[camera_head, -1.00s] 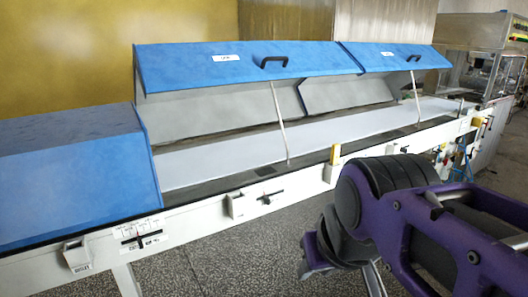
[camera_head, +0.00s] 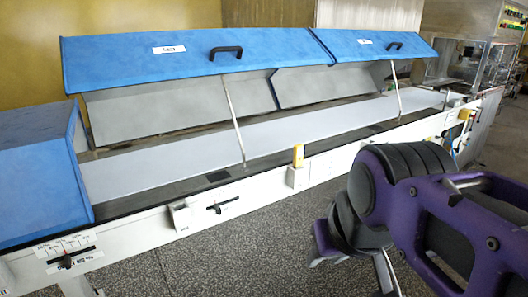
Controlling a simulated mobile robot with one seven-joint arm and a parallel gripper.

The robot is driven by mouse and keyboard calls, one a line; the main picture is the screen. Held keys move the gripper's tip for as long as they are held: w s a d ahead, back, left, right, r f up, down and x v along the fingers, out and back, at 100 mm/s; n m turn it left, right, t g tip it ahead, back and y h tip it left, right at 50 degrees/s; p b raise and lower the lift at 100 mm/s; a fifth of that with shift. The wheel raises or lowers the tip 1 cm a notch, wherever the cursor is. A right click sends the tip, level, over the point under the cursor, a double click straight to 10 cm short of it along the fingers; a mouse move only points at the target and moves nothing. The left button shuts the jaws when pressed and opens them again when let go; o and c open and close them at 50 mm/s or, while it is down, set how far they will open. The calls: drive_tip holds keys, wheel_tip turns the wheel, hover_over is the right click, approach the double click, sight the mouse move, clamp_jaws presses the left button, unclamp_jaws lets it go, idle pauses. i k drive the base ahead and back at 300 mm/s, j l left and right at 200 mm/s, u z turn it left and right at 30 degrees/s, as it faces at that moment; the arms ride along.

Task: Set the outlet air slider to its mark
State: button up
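A slider with a dark knob (camera_head: 66,261) sits on the white front rail of the machine at the lower left, under a printed scale plate (camera_head: 66,245). Its lettering is too small to read surely. A second dark slider (camera_head: 218,208) sits further right on the same rail, beside a small white box. I cannot tell by its label which one is the outlet air slider. My purple and black arm is at the lower right, apart from both sliders.
Two raised blue covers (camera_head: 190,55) with black handles stand open over a pale belt (camera_head: 180,150). A closed blue cover (camera_head: 40,175) is at the left. A yellow block (camera_head: 298,156) stands on the rail. The speckled floor (camera_head: 240,262) before the rail is clear.

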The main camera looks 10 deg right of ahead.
sight(67, 262)
drive_tip(key=i+l, duration=0.15)
drive_tip(key=l, duration=0.2)
drive_tip(key=i+l+z, duration=0.1)
drive_tip(key=l, duration=0.3)
drive_tip(key=i+l, duration=0.2)
drive_tip(key=l, duration=0.15)
drive_tip(key=u, duration=2.2)
drive_tip(key=i+j, duration=0.2)
drive_tip(key=i, duration=0.25)
drive_tip(key=i+j, duration=0.2)
drive_tip(key=i, duration=0.25)
drive_tip(key=l+u, duration=0.4)
drive_tip(key=l, duration=0.15)
drive_tip(key=l+u, duration=0.4)
drive_tip(key=l, duration=0.15)
